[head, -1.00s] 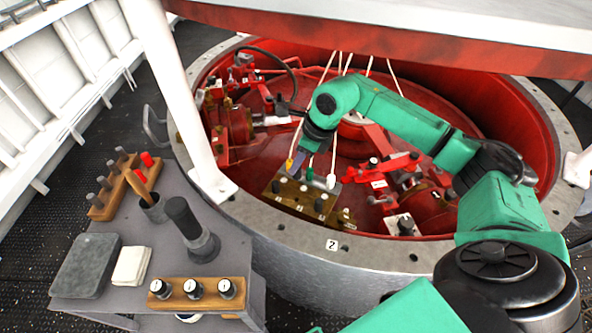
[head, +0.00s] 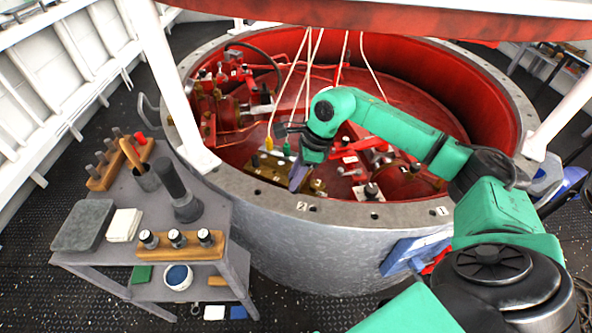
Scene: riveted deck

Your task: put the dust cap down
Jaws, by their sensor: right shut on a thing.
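My right gripper (head: 297,180) points down just inside the near rim of the round red well, right of the brass block (head: 268,167) with its coloured plugs. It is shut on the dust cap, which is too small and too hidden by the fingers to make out. A wooden rack (head: 178,253) with three black, white-ringed pieces stands at the front of the grey cart (head: 216,222). My left gripper is not in view.
The cart also holds a dark grey pad (head: 83,225), a white cloth (head: 124,225), a black-handled tool (head: 178,190), a cup of tools (head: 145,178) and a peg rack (head: 104,172). White cords hang into the well. The metal rim (head: 340,212) is mostly clear.

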